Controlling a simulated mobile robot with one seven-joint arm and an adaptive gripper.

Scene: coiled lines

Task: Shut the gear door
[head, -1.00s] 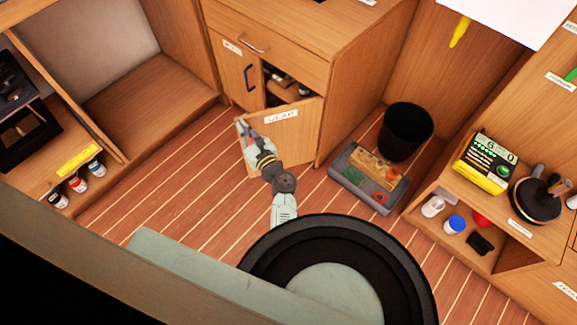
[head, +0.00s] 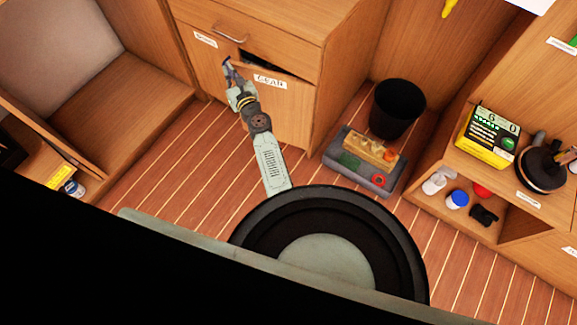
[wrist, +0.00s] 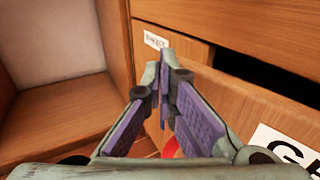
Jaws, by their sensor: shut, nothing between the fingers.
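The gear door (head: 282,112) is a wooden panel with a white label on the cabinet under the drawer. It stands nearly closed, with a dark gap along its top edge. In the wrist view the door (wrist: 245,105) and part of its label fill the lower right, with the dark gap above. My gripper (head: 228,68) is shut and empty, near the door's left edge. In the wrist view my gripper (wrist: 162,85) has purple pads and points at the seam with the neighbouring door. Whether it touches the gear door I cannot tell.
The neighbouring labelled door (head: 205,62) is closed, left of the gear door. A drawer (head: 260,42) sits above. A black bin (head: 397,108) and a grey tray (head: 340,158) stand on the floor to the right. Floor left of my arm is clear.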

